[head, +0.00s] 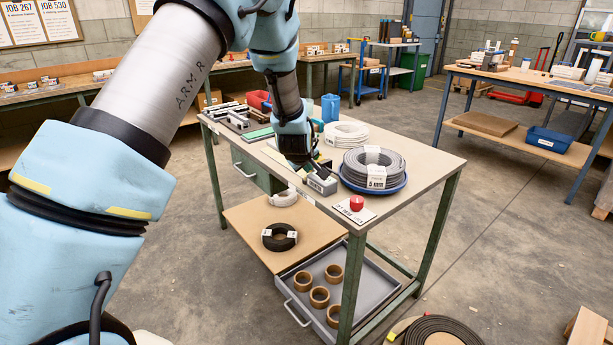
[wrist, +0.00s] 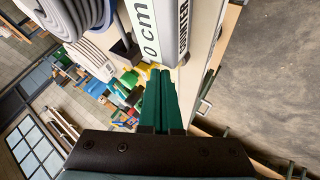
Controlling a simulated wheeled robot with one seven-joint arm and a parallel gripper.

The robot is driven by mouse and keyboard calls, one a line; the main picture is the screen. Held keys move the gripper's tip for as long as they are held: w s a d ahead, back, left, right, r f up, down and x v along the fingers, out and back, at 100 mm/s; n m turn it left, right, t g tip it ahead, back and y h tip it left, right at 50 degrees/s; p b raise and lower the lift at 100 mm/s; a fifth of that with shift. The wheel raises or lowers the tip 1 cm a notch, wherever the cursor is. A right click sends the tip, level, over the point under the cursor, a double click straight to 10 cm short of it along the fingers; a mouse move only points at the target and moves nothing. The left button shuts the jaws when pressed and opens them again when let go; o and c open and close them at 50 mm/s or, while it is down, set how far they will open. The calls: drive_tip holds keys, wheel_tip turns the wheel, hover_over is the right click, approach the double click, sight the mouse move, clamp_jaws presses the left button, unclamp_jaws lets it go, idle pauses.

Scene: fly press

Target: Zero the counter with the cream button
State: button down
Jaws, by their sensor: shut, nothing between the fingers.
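The counter, a small grey box (head: 322,183), sits on the table near its front edge. It shows large in the wrist view (wrist: 176,40), where its pale display reads "0 cm", cut off by the top edge, so any further digits are out of frame. I cannot make out the cream button in either view. My gripper is in the wrist view (wrist: 158,98), its green fingers shut together and empty, pointing toward the counter's near end. In the head view my gripper (head: 303,166) is low over the table beside the counter; whether it touches is not clear.
A grey cable coil (head: 355,172) in a blue tray and a white coil (head: 346,134) stand behind the counter. A red knob (head: 356,203) on a white plate is at the front corner. A blue container (head: 330,108) and several metal parts are at the back left.

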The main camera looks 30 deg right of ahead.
drive_tip(key=shift+r+p, duration=1.45)
drive_tip(key=shift+r, duration=1.15)
drive_tip(key=shift+w, duration=0.1)
